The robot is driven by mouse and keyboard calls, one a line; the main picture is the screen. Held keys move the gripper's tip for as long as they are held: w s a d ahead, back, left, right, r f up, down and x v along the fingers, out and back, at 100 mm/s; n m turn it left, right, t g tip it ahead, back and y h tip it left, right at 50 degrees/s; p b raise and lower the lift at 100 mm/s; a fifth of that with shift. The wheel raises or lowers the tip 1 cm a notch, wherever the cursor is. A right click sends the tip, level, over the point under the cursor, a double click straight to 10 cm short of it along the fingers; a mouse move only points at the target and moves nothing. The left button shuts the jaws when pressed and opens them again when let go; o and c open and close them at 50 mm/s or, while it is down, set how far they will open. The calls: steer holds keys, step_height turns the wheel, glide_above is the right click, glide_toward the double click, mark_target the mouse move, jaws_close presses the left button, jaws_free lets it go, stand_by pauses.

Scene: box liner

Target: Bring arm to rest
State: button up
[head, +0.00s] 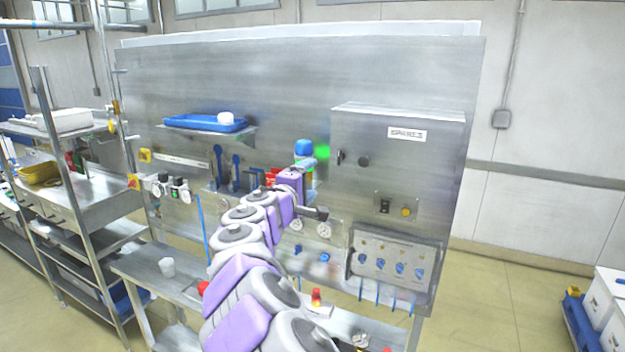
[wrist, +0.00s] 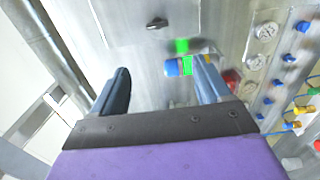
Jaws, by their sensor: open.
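My purple and grey arm reaches forward to the metal panel (head: 270,80). In the head view my gripper (head: 308,165) is at the arm's far end, in front of a blue-topped item (head: 303,147) on the panel, left of the metal cabinet. In the wrist view my gripper (wrist: 165,80) has its two dark fingers spread wide, with nothing between them that I can tell is held. The blue-topped item (wrist: 172,67) shows beyond the fingers, near the right one. A bright green patch (head: 323,152) lies next to it.
A blue tray (head: 205,123) sits on a shelf at upper left.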

steer(key=shift+s+a, duration=0.15)
steer(key=shift+s, duration=0.2)
steer(key=s+d+f+m+g+h+b, duration=0.2)
steer(key=s+d+f+m+g+b, duration=0.15)
steer(key=s+d, duration=0.6)
steer(key=s+d+f+m+g+h+b, duration=0.1)
steer(key=s+d+f+m+g+b, duration=0.35)
steer(key=d, duration=0.85)
steer(key=s+d+f+m+g+y+b, duration=0.1)
steer(key=s+d+f+m+g, duration=0.25)
steer(key=s+f, duration=0.45)
steer(key=s+a+f+m+g+y+b, duration=0.2)
steer(key=s+f+g+y+b, duration=0.25)
steer(key=s+f, duration=1.2)
steer(key=s+a+f+g+y+b, duration=0.1)
steer(key=s+a+f+y+b, duration=0.1)
steer(key=s+a+f, duration=0.3)
steer(key=s+a+f+y+b, duration=0.2)
steer(key=s+a+f, duration=0.3)
steer(key=s, duration=0.6)
steer(key=shift+s+a+n+g+y+b, duration=0.2)
steer(key=shift+a+n+g+y+b, duration=0.2)
steer(key=shift+y, duration=0.45)
